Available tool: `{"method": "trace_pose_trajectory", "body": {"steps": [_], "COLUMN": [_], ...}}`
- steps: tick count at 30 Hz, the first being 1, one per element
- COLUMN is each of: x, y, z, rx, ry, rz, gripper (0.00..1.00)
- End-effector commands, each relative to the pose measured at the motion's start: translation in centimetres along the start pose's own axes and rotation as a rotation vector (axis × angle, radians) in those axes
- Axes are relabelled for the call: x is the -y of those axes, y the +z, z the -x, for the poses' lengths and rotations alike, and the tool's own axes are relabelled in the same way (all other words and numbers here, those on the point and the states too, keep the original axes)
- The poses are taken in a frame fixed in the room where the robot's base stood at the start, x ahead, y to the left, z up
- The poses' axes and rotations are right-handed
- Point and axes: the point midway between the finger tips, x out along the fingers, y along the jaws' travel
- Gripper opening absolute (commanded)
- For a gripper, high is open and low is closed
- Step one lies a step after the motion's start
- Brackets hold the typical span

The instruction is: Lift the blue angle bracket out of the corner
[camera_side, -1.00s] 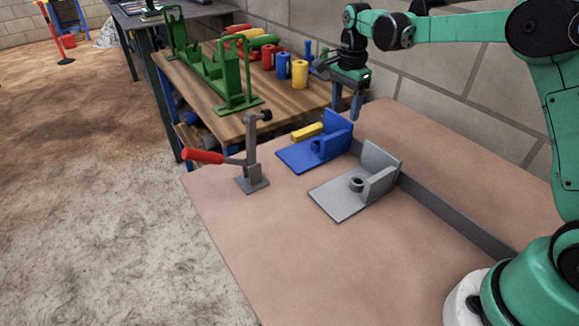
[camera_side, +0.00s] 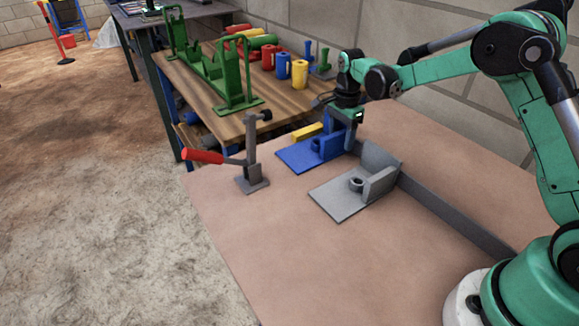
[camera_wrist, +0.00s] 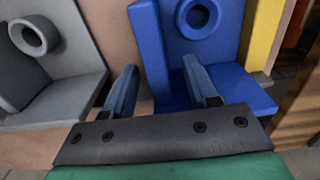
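The blue angle bracket (camera_side: 300,155) lies with its flat plate on the table, an upright plate at its right and a round boss between. It also shows in the wrist view (camera_wrist: 230,85), where a narrow blue edge passes between my fingers. My gripper (camera_side: 350,132) is low at the bracket's upright plate. In the wrist view my gripper (camera_wrist: 160,68) has its two fingers apart, one each side of that edge, with a gap visible on the left. Contact on the right is unclear. In the side view my gripper partly hides the upright plate.
A similar grey bracket (camera_side: 340,200) lies close by in front. A yellow bar (camera_side: 307,132) sits behind the blue bracket. A grey strip (camera_side: 450,215) runs along the table. A red-handled clamp (camera_side: 252,165) stands at the left. The front table area is clear.

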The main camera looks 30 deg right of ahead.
Motion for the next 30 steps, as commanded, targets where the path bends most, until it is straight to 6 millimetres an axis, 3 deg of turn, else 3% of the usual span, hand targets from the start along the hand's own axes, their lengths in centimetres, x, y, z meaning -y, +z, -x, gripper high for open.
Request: {"method": "trace_pose_trajectory", "body": {"steps": [1,5,30], "x": [0.0,0.0,-1.7], "y": [0.0,0.0,1.0], "z": [0.0,0.0,0.4], "rx": [0.0,0.0,0.0], "ry": [0.0,0.0,0.0], "rz": [0.0,0.0,0.0], "gripper": [0.35,0.0,0.0]}}
